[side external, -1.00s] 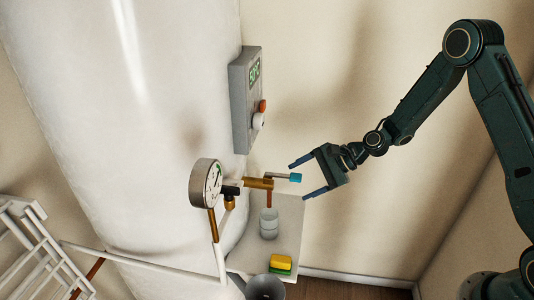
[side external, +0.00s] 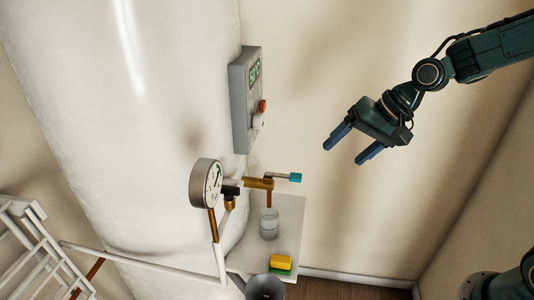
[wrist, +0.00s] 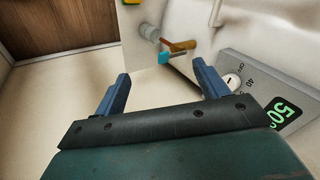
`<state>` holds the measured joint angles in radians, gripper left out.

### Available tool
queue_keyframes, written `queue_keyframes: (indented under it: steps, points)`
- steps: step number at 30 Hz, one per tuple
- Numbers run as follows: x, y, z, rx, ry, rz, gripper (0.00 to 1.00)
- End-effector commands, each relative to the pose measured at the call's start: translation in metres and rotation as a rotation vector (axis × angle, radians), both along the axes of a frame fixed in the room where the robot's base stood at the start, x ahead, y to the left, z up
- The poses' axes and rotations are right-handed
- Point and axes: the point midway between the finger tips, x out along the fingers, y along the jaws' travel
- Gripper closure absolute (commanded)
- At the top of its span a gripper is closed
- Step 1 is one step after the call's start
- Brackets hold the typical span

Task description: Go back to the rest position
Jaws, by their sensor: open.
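My gripper (side external: 354,146) is open and empty in the side external view, up and to the right of the brass tap (side external: 258,184) and clear of it. Its two blue fingers point down and to the left. In the wrist view, my gripper (wrist: 160,90) shows both fingers spread with nothing between them. The tap's blue-tipped lever (side external: 294,177) points right. The lever's blue tip also shows in the wrist view (wrist: 164,58), beyond the fingers.
A grey control box (side external: 243,100) with a green display is on the white tank (side external: 120,120). A round gauge (side external: 206,186) stands beside the tap. A clear beaker (side external: 269,224) and a yellow-green sponge (side external: 281,263) sit on a white shelf (side external: 290,215). A grey bin (side external: 264,288) is below.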

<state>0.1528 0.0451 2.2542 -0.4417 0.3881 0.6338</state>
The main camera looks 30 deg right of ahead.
Motion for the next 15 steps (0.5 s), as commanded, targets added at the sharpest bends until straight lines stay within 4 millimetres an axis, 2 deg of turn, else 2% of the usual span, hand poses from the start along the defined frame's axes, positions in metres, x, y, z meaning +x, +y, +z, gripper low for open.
queue_keyframes:
  steps: [1, 6, 15]
  points:
    - [-0.009, -0.001, 0.009, -0.035, -0.017, 0.024, 0.27]
    - [-0.040, -0.007, 0.028, -0.149, -0.049, 0.099, 0.27]
    - [-0.097, -0.020, 0.054, -0.331, -0.090, 0.215, 0.27]
